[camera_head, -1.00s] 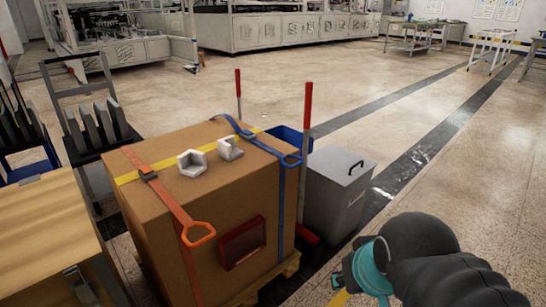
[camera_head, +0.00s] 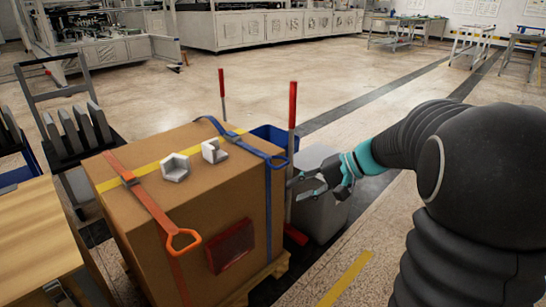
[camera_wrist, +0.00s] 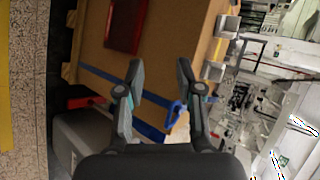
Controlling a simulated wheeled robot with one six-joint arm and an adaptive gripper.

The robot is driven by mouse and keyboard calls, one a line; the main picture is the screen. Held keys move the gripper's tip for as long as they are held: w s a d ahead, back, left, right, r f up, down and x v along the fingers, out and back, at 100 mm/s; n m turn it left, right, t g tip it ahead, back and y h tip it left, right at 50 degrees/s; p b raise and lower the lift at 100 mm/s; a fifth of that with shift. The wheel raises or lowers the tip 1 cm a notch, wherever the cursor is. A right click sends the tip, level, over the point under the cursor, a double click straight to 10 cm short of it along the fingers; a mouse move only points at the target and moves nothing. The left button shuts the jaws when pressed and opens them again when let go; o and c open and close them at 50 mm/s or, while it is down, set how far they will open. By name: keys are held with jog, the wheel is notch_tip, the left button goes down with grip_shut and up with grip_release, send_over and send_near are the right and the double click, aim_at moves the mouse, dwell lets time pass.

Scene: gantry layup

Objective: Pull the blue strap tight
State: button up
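The blue strap (camera_head: 268,205) runs over the top of a large cardboard box (camera_head: 190,225) and down its side. Its blue pull loop (camera_head: 279,161) sticks out at the box's top right edge, and its dark buckle (camera_head: 232,137) lies on top. In the wrist view the loop (camera_wrist: 173,114) shows between my fingers, beyond them, near the right finger. My gripper (camera_head: 297,189) is open and empty, just right of the box and a little below the loop in the head view. It also shows in the wrist view (camera_wrist: 160,72). It appears apart from the strap.
An orange strap (camera_head: 150,203) with its own loop crosses the box's left part. Two corner protectors (camera_head: 215,151) lie on top. Open floor lies beyond.

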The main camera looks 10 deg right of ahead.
aim_at(284, 165)
jog(key=w+d+f+m+t+y, duration=0.2)
jog(key=w+d+t+y, duration=0.15)
jog(key=w+d, duration=0.75)
jog(key=shift+t, duration=0.45)
jog(key=p+x, duration=0.1)
jog(key=x, duration=1.2)
jog(key=shift+w+a+f, duration=0.1)
jog(key=shift+a, duration=0.3)
grip_shut()
